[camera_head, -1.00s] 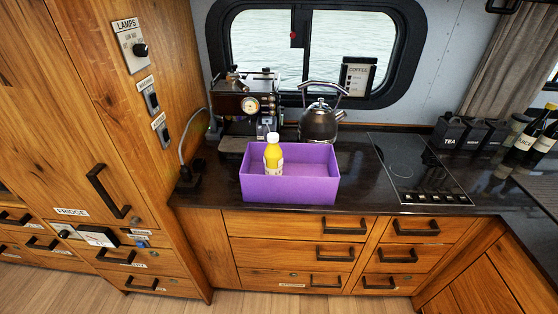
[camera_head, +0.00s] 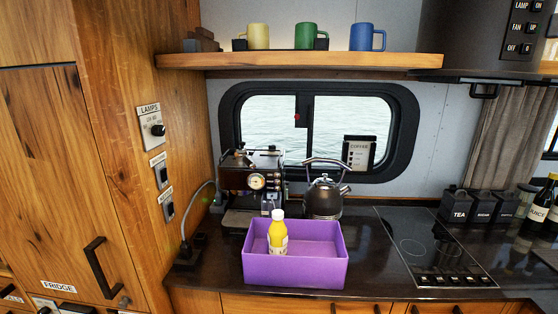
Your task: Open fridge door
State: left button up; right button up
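The fridge door (camera_head: 62,185) is a tall wooden panel at the left, with a FRIDGE label (camera_head: 58,286) near its bottom edge. Its black handle (camera_head: 101,267) is a slanted bar at the lower right of the panel. The door looks closed, flush with the cabinet front. Neither of my grippers shows in the head view.
A purple box (camera_head: 296,272) with a yellow bottle (camera_head: 278,234) stands on the dark counter (camera_head: 375,250). Behind it are a coffee machine (camera_head: 250,180) and a kettle (camera_head: 323,198). A shelf (camera_head: 300,61) with mugs hangs above the window. A cooktop (camera_head: 425,245) lies to the right.

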aim_at(62, 235)
jog(key=u, duration=1.8)
